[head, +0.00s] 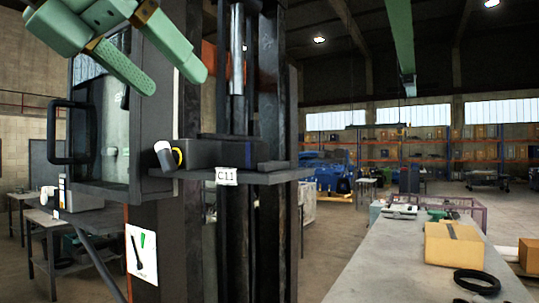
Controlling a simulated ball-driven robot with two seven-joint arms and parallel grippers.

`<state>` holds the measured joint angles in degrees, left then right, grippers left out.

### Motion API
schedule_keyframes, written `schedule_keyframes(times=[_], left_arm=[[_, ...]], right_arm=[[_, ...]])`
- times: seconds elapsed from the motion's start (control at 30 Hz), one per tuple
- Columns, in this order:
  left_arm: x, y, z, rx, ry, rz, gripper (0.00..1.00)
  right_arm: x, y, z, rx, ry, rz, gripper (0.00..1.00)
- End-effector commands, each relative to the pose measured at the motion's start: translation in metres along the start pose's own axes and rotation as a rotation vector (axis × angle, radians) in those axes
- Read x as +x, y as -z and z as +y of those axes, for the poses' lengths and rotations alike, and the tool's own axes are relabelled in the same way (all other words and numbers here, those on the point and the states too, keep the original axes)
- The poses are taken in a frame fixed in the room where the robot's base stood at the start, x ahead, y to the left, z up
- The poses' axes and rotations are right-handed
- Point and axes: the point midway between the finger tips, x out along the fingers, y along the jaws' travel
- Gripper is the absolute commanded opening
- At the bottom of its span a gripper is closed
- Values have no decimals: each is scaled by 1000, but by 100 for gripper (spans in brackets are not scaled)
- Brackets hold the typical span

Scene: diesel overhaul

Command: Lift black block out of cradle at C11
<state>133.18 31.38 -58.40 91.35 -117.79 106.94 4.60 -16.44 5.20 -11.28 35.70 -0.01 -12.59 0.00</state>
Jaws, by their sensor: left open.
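A dark block (212,153) lies on a flat dark ledge (285,175) that carries a white C11 label (227,177). I cannot clearly tell the cradle's sides from the block. A white cylindrical piece with a black and yellow ring (164,155) sits at the block's left end. My left gripper (176,80), with two green fingers, is at the upper left, above the block and apart from it. Its fingers are spread and nothing is between them. My right gripper is not in view.
Dark upright posts (273,90) rise behind the ledge. A cabinet with a black handle (56,132) stands left of it. At the right, a long grey bench (375,262) holds a cardboard box (453,245) and a black coil (477,281). Open floor lies beyond the bench.

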Motion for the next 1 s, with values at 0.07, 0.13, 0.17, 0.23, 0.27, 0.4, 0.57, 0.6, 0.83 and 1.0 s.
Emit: schedule_keyframes(times=[0.07,0.13,0.17,0.23,0.27,0.4,0.57,0.6,0.83,1.0], left_arm=[[0,-1,0,3,-12,-5,67],[10,-1,0,3,-13,-3,67],[17,-1,0,3,-13,-3,67],[34,-1,0,3,-11,-1,67],[42,-1,0,3,-10,-1,67],[76,-2,0,3,-9,-2,67],[100,-3,0,2,-10,-5,67],[103,-3,0,3,-10,-6,67],[129,-8,-3,3,-8,-2,67],[154,-9,-2,1,-9,-4,67]], right_arm=[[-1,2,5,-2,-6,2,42],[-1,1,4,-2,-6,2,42],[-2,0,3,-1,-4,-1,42],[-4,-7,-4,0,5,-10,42],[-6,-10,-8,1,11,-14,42],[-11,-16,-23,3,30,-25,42],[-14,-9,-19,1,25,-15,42],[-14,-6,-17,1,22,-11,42],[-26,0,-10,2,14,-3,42],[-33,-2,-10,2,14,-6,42]])
